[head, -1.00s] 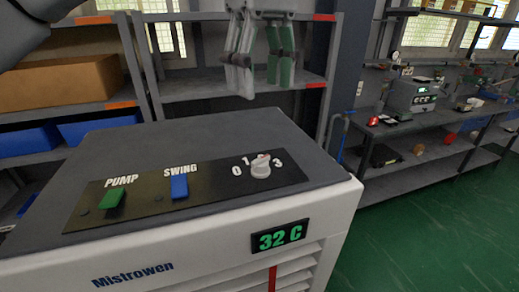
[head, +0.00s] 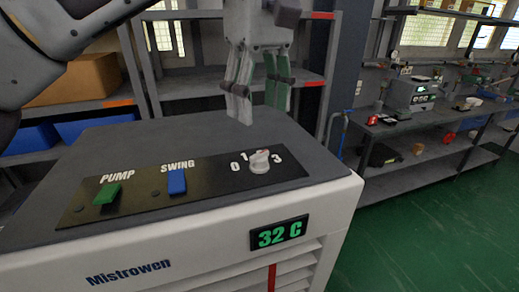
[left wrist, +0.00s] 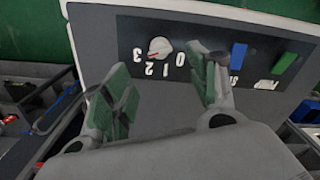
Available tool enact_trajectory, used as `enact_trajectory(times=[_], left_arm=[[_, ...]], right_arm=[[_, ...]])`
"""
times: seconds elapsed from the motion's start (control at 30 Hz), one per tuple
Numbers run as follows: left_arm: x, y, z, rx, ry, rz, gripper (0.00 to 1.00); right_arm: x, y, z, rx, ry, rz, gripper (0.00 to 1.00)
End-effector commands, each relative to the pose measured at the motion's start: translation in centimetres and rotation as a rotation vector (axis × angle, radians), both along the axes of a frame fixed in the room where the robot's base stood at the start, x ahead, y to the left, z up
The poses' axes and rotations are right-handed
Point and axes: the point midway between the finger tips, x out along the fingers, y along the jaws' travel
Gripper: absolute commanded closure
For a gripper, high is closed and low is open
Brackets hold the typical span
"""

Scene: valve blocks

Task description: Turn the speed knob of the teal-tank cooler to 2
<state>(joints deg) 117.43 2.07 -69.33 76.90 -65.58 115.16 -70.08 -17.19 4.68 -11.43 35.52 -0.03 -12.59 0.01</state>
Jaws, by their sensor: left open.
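A white cooler (head: 215,245) with a grey top and a 32 C display fills the front of the head view; no teal tank shows. Its white speed knob (head: 259,162) sits at the right end of the black panel, with 0, 1 and 3 readable around it. In the left wrist view the knob (left wrist: 159,48) has a red mark on the side of 2 and 3; I cannot tell exactly which it meets. My left gripper (head: 258,108) is open and empty, fingers down, above and behind the knob, apart from it. My right gripper is not in view.
A green PUMP switch (head: 107,194) and a blue SWING switch (head: 177,181) lie left of the knob on the same panel. Shelves with blue bins (head: 85,128) and a cardboard box (head: 82,80) stand behind. A workbench (head: 425,125) is at right; green floor is clear.

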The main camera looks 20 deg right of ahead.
Motion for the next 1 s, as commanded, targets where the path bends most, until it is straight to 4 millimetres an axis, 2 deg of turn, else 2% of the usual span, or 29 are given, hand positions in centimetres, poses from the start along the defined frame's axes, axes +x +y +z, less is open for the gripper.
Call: enact_trajectory(times=[0.33,0.6,0.8,1.0], left_arm=[[0.0,0.1,-4.3,0.001,0.0,0.0,0.41],[0.0,0.0,-7.4,0.0,-0.001,0.0,0.41],[0.0,0.0,-8.6,-0.002,-0.001,-0.001,0.41],[0.0,0.0,-8.8,-0.002,-0.001,0.0,0.41]], right_arm=[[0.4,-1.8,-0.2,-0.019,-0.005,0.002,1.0],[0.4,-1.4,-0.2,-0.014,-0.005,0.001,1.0],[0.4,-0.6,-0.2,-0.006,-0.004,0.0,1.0],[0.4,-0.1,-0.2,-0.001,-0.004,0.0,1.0]])
